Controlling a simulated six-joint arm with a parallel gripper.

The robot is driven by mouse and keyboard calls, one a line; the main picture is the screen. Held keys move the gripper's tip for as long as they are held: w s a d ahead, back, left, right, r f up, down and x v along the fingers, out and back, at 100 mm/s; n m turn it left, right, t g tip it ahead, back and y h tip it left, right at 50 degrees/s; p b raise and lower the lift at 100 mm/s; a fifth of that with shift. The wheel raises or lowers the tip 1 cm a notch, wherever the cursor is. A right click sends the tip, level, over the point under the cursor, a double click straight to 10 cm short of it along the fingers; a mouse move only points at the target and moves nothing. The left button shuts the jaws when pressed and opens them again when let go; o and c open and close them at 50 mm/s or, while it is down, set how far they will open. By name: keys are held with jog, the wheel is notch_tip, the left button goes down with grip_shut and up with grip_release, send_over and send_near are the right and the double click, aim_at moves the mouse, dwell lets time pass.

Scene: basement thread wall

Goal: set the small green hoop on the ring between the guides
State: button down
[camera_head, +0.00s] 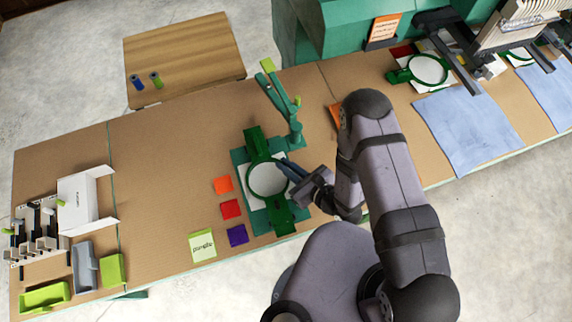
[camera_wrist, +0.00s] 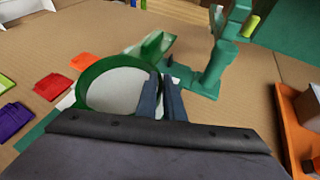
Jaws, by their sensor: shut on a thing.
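My gripper (camera_head: 287,169) is shut on the right side of the rim of a small green hoop (camera_head: 247,184). In the wrist view my fingers (camera_wrist: 165,88) close on the rim of the hoop (camera_wrist: 83,78), which looks roughly level. The hoop is over a green board fixture (camera_head: 238,157) with white material inside its outline. A dark green guide (camera_head: 256,141) stands beyond the hoop and another (camera_head: 281,217) stands on its near side. The ring beneath is hidden by the hoop; I cannot tell whether the two touch.
A green post with a lever (camera_head: 294,128) stands behind the fixture. Orange, red and purple squares (camera_head: 230,209) lie to its left, with a yellow-green note (camera_head: 203,247). An orange tray (camera_wrist: 292,130) is at right in the wrist view. The table's left middle is clear.

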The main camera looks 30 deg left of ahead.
jog(key=shift+f, duration=0.15)
jog(key=c, duration=1.8)
grip_release()
jog(key=shift+r+p, duration=2.45)
jog(key=shift+r, duration=1.15)
